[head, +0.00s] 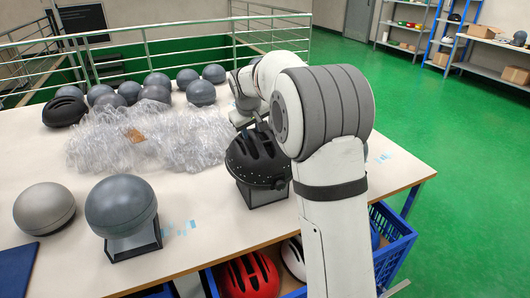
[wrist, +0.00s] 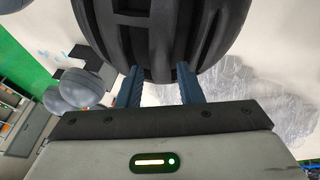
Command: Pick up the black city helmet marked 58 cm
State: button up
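A black vented helmet (head: 255,160) sits upright on a small stand (head: 262,193) near the table's right front side. My gripper (head: 262,124) comes down on it from above. In the wrist view the helmet (wrist: 160,35) fills the top middle, and my gripper's two fingers (wrist: 160,78) stand apart with their tips at its ribs. The helmet's shell lies between and behind the tips; whether they press on it I cannot tell. No size marking is legible. Another black helmet (head: 64,110) lies at the table's far left.
Clear plastic wrap (head: 150,140) lies mid-table, with several grey headforms (head: 201,93) behind. A grey ball on a stand (head: 121,206) and a lighter ball (head: 45,208) are at front left. A blue crate (head: 392,258) with red (head: 248,277) and white helmets stands below the front edge.

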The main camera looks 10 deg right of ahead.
jog(key=shift+x, duration=0.75)
jog(key=shift+s, duration=0.1)
grip_shut()
jog(key=shift+r, duration=0.1)
